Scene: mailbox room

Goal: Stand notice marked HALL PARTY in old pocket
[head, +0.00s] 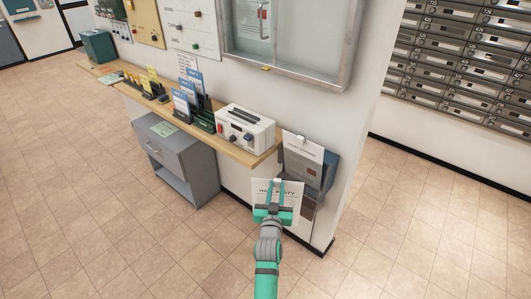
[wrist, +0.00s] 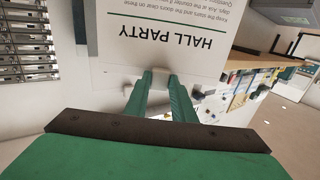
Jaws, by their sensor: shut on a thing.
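The notice marked HALL PARTY (head: 292,190) is a white sheet held upright in my gripper (head: 277,193), its lower part hidden by the gripper. In the wrist view the notice (wrist: 205,55) appears upside down, and the fingertips of my gripper (wrist: 164,75) are shut at its edge. A grey pocket (head: 329,172) hangs on the end of the wall, just right of and beyond the held notice. Another sheet (head: 300,155) with a white clip at its top stands in front of that pocket. I cannot read which pocket is called old.
A wooden counter (head: 262,153) runs along the wall, with a white device (head: 245,130) and card holders (head: 190,105) on it. A grey cabinet (head: 175,155) stands below. Mailboxes (head: 470,65) line the right wall. The tiled floor is clear.

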